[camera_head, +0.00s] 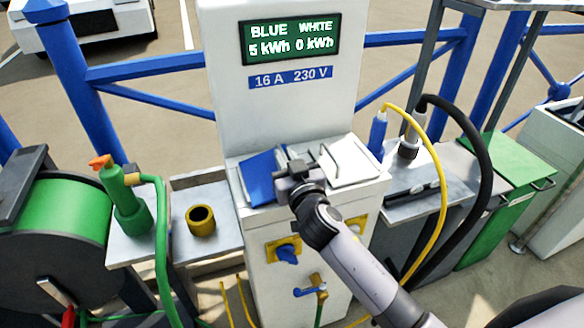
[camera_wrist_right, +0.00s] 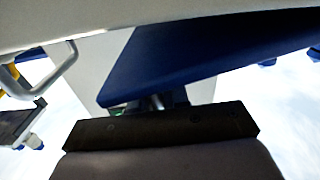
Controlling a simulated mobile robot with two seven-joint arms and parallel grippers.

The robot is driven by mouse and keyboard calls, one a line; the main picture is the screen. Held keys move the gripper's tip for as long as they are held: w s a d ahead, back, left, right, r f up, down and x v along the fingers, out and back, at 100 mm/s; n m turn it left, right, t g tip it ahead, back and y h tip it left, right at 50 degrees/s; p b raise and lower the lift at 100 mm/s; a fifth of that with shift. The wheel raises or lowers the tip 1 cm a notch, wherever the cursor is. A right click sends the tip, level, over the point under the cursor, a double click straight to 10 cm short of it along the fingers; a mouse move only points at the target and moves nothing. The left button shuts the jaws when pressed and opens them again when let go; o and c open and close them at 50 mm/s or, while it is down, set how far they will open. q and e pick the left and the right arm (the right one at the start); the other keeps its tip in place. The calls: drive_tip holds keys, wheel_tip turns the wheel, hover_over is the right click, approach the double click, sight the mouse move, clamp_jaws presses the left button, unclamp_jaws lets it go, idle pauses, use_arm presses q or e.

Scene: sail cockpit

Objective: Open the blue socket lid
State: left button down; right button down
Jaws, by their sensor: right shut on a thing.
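The blue socket lid (camera_head: 262,180) is on the left half of the white pedestal's sloped top, below the display. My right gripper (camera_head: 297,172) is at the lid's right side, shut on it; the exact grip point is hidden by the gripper. In the right wrist view the blue lid (camera_wrist_right: 205,48) spans the upper right, seen at a steep slant, just beyond my gripper (camera_wrist_right: 160,122). Whether the lid is raised off its seat is hard to tell. My left gripper is not in view.
A white lid (camera_head: 352,166) with a wire handle sits directly right of the gripper. A blue plug (camera_head: 377,136) with a yellow cable and a black cable (camera_head: 487,150) stand farther right. A green nozzle (camera_head: 122,200) and a brass ring (camera_head: 201,219) are on the left shelf.

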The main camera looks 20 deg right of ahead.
drive_tip(key=a+r+n+p, duration=0.1)
drive_tip(key=a+n, duration=0.1)
drive_tip(key=a+r+n+p, duration=0.1)
drive_tip(key=a+r+n, duration=0.1)
drive_tip(key=n, duration=0.1)
drive_tip(key=shift+s+a+r+n, duration=0.1)
drive_tip(key=shift+a+r+n, duration=0.1)
drive_tip(key=shift+r+n, duration=0.1)
drive_tip(key=a+n, duration=0.2)
drive_tip(key=n, duration=0.1)
drive_tip(key=shift+s+a+r, duration=0.1)
drive_tip(key=shift+a+r, duration=0.2)
drive_tip(key=shift+r, duration=0.05)
drive_tip(key=shift+a+n, duration=0.3)
drive_tip(key=shift+a, duration=0.05)
drive_tip(key=shift+f, duration=0.1)
drive_tip(key=c, duration=1.2)
unclamp_jaws()
drive_tip(key=shift+r, duration=0.2)
drive_tip(key=shift+d, duration=0.1)
